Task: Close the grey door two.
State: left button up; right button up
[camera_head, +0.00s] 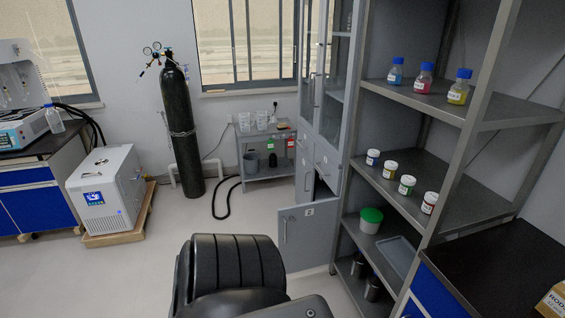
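The grey door two (302,238) is a flat grey panel low on the tall grey cabinet (327,150). It stands swung open, sticking out to the left into the room. It has a vertical handle near its left edge and a small white label near its top right. A dark gap of the cabinet's inside shows above the door. Neither of my grippers is in view.
An open metal shelf rack (450,110) with bottles and jars stands right of the cabinet. A dark gas cylinder (182,130), a small grey table (268,170) and a white chiller (107,190) are farther back. The floor left of the door is clear, apart from a black hose.

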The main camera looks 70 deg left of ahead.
aim_at(306, 242)
jog(key=u, duration=2.55)
jog(key=k, duration=0.55)
jog(key=u, duration=0.65)
jog(key=i, duration=0.3)
jog(key=z, duration=0.95)
jog(key=i, duration=1.05)
jog(key=z, duration=1.15)
